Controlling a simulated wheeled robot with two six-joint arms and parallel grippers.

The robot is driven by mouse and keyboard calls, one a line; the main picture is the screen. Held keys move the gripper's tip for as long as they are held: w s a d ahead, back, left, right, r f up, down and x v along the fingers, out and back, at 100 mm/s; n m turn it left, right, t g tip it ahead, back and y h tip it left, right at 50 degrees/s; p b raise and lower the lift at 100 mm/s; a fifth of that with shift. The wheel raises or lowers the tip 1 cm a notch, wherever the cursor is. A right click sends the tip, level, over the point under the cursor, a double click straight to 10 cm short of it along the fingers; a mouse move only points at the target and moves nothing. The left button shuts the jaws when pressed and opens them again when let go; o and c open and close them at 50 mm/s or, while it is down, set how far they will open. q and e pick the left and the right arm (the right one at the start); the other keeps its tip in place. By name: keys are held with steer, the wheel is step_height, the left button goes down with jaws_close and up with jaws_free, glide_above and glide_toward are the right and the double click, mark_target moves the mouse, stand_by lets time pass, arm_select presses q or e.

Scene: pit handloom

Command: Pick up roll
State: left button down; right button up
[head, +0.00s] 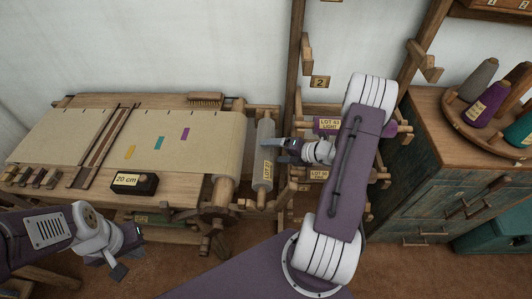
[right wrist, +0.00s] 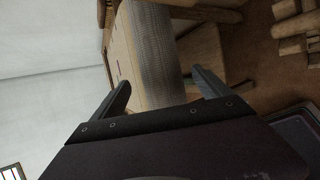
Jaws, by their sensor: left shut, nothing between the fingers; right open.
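A grey-white roll (head: 264,140) with a yellow label stands out at the loom's right end, beside the cloth. My right gripper (head: 284,151) is open just right of this roll, its fingers pointing toward it. In the right wrist view a grey roll (right wrist: 155,55) lies ahead, between the lines of the two open fingers (right wrist: 165,88); I cannot tell whether they touch it. A purple roll labelled LOT 43 LIGHT (head: 327,125) lies on the rack behind my right arm, which partly hides it. My left gripper (head: 127,262) is shut and empty at the lower left, apart from the loom.
The loom (head: 190,101) carries tan cloth (head: 215,150) with coloured patches. A black block marked 20 cm (head: 134,183) sits on its front. A wooden cabinet (head: 440,150) at right bears a round tray of yarn cones (head: 488,102). Wooden posts stand behind my right arm.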

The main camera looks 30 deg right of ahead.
steer(key=shift+w+a+f, duration=0.2)
steer(key=shift+w+a, duration=0.05)
steer(key=shift+a, duration=0.1)
steer(key=x, duration=0.4)
steer(key=shift+w+a+f, duration=0.15)
steer(key=shift+w+f, duration=0.05)
steer(key=shift+f, duration=0.15)
steer(key=shift+s+r, duration=0.1)
steer(key=c, duration=0.4)
jaws_close()
